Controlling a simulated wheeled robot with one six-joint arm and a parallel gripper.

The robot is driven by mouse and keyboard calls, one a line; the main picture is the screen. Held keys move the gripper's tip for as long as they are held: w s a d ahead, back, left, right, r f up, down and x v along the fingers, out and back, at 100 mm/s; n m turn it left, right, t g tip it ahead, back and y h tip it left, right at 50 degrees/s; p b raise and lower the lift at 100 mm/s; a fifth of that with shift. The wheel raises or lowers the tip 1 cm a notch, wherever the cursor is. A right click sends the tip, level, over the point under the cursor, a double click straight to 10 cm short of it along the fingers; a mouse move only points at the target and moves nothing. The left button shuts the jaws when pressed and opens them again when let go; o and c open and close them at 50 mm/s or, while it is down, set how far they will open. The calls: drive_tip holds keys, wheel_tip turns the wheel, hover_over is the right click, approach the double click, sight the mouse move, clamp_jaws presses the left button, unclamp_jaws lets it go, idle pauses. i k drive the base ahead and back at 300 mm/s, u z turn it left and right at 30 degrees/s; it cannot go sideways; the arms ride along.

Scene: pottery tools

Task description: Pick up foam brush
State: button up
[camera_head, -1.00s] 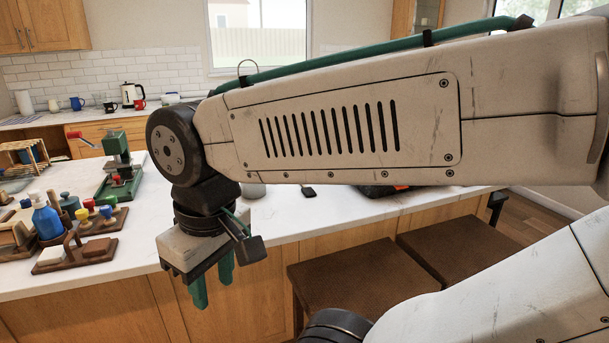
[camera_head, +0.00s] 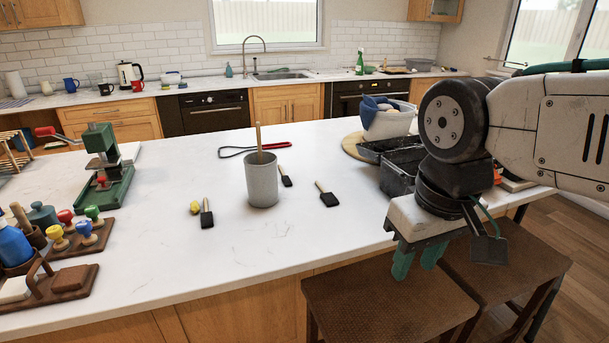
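Several things that look like foam brushes, with black heads and light handles, are near the grey cup. One brush (camera_head: 207,216) lies left of the cup, one (camera_head: 286,179) lies just right of it, and one (camera_head: 327,196) lies farther right. The grey cup (camera_head: 262,184) stands upright with a wooden handle (camera_head: 259,140) sticking out; what is on the handle's lower end is hidden. My gripper (camera_head: 418,264) points down at the right, in front of the counter's edge and above the stools. Its teal fingers are apart with nothing between them.
The white counter (camera_head: 250,245) is clear in front of the brushes. A red-handled loop tool (camera_head: 262,148) lies behind the cup. Dark bins (camera_head: 402,168) stand right, near my arm. A green press (camera_head: 107,170) and stamp rack (camera_head: 78,240) stand left. Brown stools (camera_head: 385,305) are below.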

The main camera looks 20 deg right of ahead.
sight(287, 181)
drive_tip(key=k, duration=1.3)
drive_tip(key=u, duration=0.7)
drive_tip(key=i, duration=1.45)
drive_tip(key=z, duration=0.65)
drive_tip(key=i, duration=0.55)
drive_tip(key=z, duration=0.4)
